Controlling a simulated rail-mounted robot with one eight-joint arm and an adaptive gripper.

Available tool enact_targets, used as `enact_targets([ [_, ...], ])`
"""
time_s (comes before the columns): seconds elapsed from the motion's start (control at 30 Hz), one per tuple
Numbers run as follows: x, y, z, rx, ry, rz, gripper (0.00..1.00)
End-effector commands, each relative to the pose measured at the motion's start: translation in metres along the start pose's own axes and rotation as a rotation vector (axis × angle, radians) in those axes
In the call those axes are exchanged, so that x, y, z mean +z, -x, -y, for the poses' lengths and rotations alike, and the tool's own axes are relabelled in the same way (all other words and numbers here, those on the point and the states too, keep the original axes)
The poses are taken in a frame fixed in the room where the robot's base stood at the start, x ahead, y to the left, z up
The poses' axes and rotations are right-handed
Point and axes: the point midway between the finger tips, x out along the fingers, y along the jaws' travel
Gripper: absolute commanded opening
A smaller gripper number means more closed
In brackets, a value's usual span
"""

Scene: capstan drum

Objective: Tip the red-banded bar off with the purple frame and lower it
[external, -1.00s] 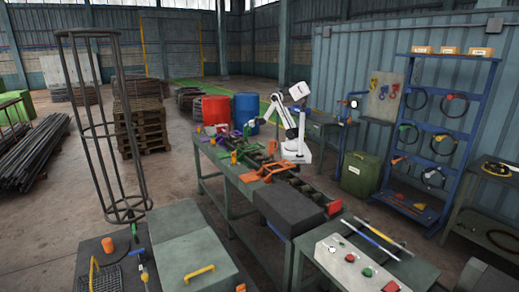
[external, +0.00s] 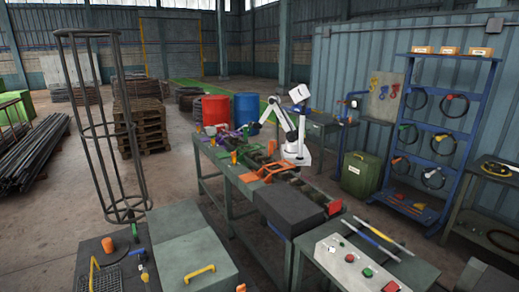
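A purple frame (external: 243,131) shows at the far end of the long workbench in the external view, small and partly hidden among other parts. My gripper (external: 255,129) is at its right side, low over the bench. The gripper is too small to see whether its fingers are open or shut, or whether they touch the frame. I cannot make out a red-banded bar with certainty. Several dark bars or rollers (external: 258,157) lie along the bench, near orange brackets (external: 268,172).
A dark grey block (external: 288,206) sits at the bench's near end. A control panel (external: 352,262) and two coloured rods (external: 371,239) are on the front right table.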

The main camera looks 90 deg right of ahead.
Motion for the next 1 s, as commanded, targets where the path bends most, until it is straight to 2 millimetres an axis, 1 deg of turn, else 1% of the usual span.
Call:
enact_targets([
  [0.03, 0.0004, -0.0042, -0.0005, 0.0, 0.0, 0.001, 0.38],
  [0.13, 0.0003, -0.0082, -0.0002, 0.0, 0.0, 0.001, 0.38],
  [0.43, 0.0001, -0.0097, 0.0002, 0.0, 0.0, 0.0, 0.38],
  [0.7, 0.0001, -0.0096, 0.0002, 0.0, 0.0, 0.0, 0.02],
  [0.73, 0.0001, -0.0095, 0.0001, 0.0, 0.0, 0.0, 0.0],
  [1.0, 0.0, -0.0096, 0.0002, 0.0, 0.0, 0.0, 0.0],
])
